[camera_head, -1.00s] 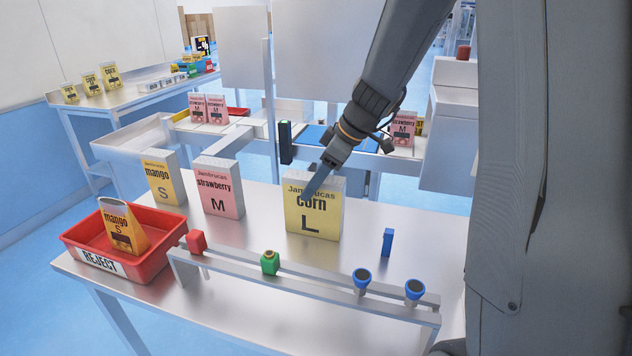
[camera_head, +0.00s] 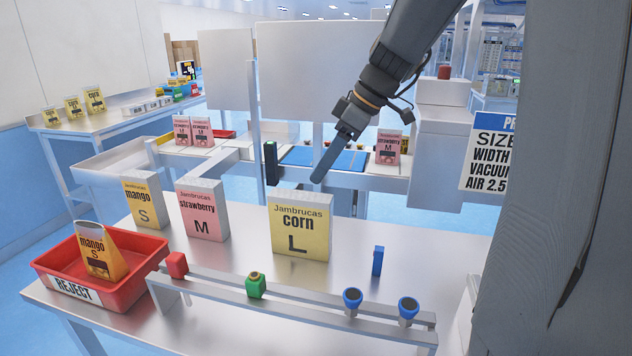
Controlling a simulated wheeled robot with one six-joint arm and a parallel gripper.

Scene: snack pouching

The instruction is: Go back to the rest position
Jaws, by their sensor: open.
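My gripper (camera_head: 322,176) hangs above and behind the yellow "corn L" box (camera_head: 300,226), apart from it. Its fingers point down and left, and nothing shows between them. My arm comes in from the upper right. The pink "strawberry M" box (camera_head: 203,212) and the yellow "mango S" box (camera_head: 145,201) stand upright to the left of the corn box on the metal table (camera_head: 395,262).
A red REJECT tray (camera_head: 128,292) at the front left holds a tilted mango pouch (camera_head: 101,255). A low rail (camera_head: 290,298) carries red, green and blue fittings. A small blue block (camera_head: 378,261) stands at right. Side tables and panels lie behind.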

